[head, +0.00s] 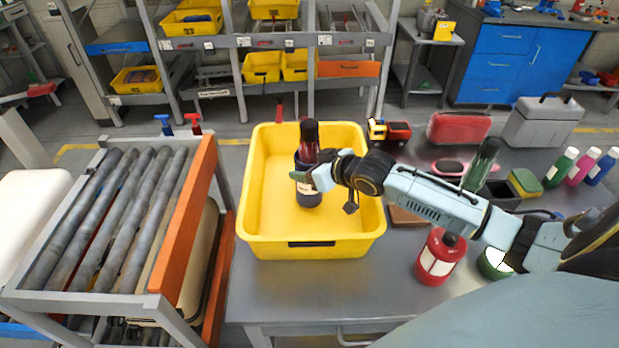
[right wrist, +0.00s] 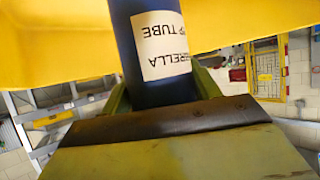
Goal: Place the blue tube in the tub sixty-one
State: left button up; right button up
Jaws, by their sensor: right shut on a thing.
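The blue tube (head: 309,198) is dark navy and upright, with a pale label and a dark red top part (head: 309,138) rising from it. My right gripper (head: 308,176) is shut on the tube, and its fingers hide part of it. The tube also shows in the right wrist view (right wrist: 155,50), with its label partly readable as "RELLA" and "TUBE". In the head view the tube appears within the yellow tub (head: 263,231); I cannot tell whether its base touches the floor. No number is readable on the tub. My left gripper is out of view.
A roller conveyor (head: 100,220) with an orange side rail stands left of the tub. On the grey table are a toy truck (head: 388,131), a red case (head: 459,127), a brown block (head: 406,216), a red canister (head: 440,255) and several bottles. The table's front left is clear.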

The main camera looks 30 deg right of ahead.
jog(key=shift+f, duration=1.4)
jog(key=shift+f, duration=0.1)
jog(key=o, duration=1.1)
jog(key=shift+f, duration=0.1)
jog(key=shift+r, duration=0.2)
jog(key=p+v, duration=0.1)
jog(key=v, duration=1.1)
jog(key=shift+f, duration=0.15)
